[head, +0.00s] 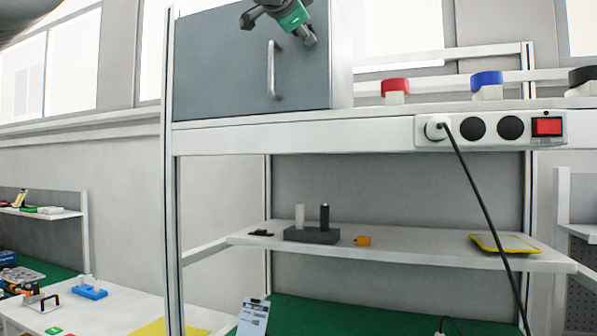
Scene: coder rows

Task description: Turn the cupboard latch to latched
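The grey cupboard (222,65) stands on the white upper shelf at the top of the view. Its door has a vertical silver handle (271,70). My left gripper (279,20) is at the top edge, in front of the door's upper right part, above and right of the handle. Dark grey finger parts and a green part show there. I cannot tell whether the green part belongs to the gripper or the latch. The latch cannot be made out clearly, so its setting and any contact are unclear. My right gripper is not in view.
Red (395,86) and blue (486,79) round-topped items stand right of the cupboard. A socket strip (490,129) with a plugged-in black cable (487,215) is on the shelf's front edge. A lower shelf (400,249) holds small items. The space left of the frame is open.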

